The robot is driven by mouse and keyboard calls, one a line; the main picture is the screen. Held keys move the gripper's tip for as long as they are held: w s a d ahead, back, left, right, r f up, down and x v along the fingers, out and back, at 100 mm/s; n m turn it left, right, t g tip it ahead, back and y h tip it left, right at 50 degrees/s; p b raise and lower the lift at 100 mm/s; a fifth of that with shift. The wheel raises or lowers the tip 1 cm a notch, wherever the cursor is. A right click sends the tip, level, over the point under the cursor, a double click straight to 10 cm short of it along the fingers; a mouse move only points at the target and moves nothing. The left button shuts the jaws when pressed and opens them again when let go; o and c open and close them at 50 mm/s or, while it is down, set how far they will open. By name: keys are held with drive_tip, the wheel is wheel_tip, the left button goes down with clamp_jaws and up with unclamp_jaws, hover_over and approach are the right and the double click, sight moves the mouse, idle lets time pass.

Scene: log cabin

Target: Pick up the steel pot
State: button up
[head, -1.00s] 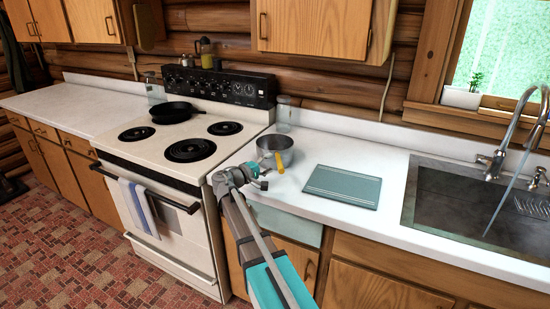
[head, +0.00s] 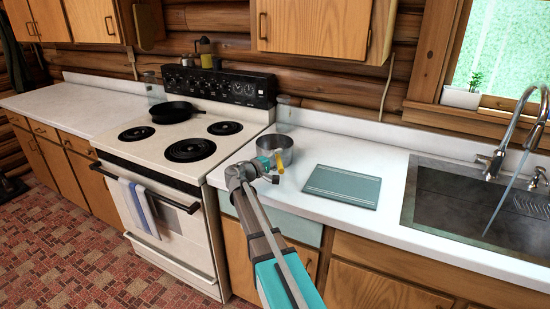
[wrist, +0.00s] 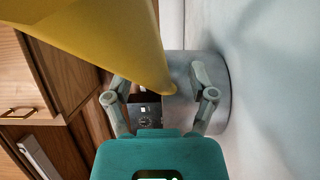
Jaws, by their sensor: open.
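The steel pot (head: 285,152) stands on the white counter just right of the stove. Its yellow handle (head: 281,162) points toward the front and is partly hidden by my gripper. In the wrist view, the handle (wrist: 105,40) looms large at the upper left and runs down to the grey pot wall (wrist: 215,110). My gripper (wrist: 158,80) is open, with its two fingers apart and the handle's narrow end showing between them. I cannot tell whether they touch it. In the head view, my gripper (head: 268,169) is at the pot's front left side.
A teal cutting board (head: 341,187) lies right of the pot. The sink (head: 470,205) with running water is farther right. A glass jar (head: 284,110) stands behind the pot. The stove (head: 165,150) with a black pan (head: 174,111) is at the left.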

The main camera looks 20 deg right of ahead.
clamp_jaws()
drive_tip(key=shift+r, duration=0.15)
idle(0.4)
wheel_tip(320, 180, up, 2)
drive_tip(key=p, duration=0.2)
drive_tip(key=shift+r+p, duration=0.25)
drive_tip(key=shift+p, duration=0.15)
drive_tip(key=s+a+r+p, duration=0.1)
drive_tip(key=s+r+p, duration=0.9)
drive_tip(key=s, duration=0.4)
drive_tip(key=shift+r, duration=0.15)
drive_tip(key=shift+w, duration=0.1)
idle(0.6)
